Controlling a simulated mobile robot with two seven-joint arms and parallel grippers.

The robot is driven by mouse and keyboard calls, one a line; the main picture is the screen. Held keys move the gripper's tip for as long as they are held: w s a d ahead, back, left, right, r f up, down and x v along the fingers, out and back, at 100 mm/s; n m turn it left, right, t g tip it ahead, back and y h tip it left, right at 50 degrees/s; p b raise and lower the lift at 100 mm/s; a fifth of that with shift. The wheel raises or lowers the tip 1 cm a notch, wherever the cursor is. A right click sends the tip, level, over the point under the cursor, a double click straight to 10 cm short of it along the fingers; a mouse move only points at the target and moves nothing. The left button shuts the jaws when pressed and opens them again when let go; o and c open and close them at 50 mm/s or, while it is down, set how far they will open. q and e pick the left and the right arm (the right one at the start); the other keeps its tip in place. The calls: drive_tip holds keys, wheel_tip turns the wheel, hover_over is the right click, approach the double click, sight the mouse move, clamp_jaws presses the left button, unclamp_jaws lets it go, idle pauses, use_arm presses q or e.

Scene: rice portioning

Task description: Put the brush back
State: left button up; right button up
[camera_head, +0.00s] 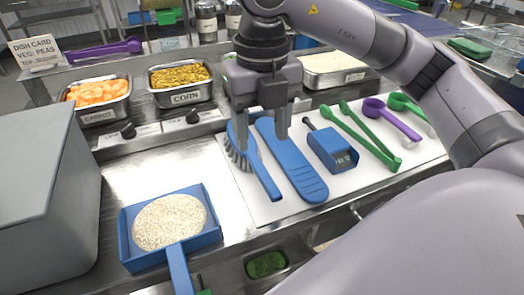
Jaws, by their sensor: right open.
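My right gripper (260,135) is open and points down over the brush's far end. One finger overlaps the brush head and the other overlaps the top of the blue spatula (299,172) beside it. I cannot tell whether either finger touches. Nothing shows held between the fingers. My left gripper is not in view.
A blue scoop (127,235) holding rice lies at front left, beside a grey box (40,190). A small blue scoop (330,152), green tongs (362,140) and a purple scoop (395,120) lie right of the spatula. Carrot (98,115) and corn (184,96) pans stand behind.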

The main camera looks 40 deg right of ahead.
wheel_tip(320, 180, up, 3)
drive_tip(key=shift+r, duration=0.1)
idle(0.6)
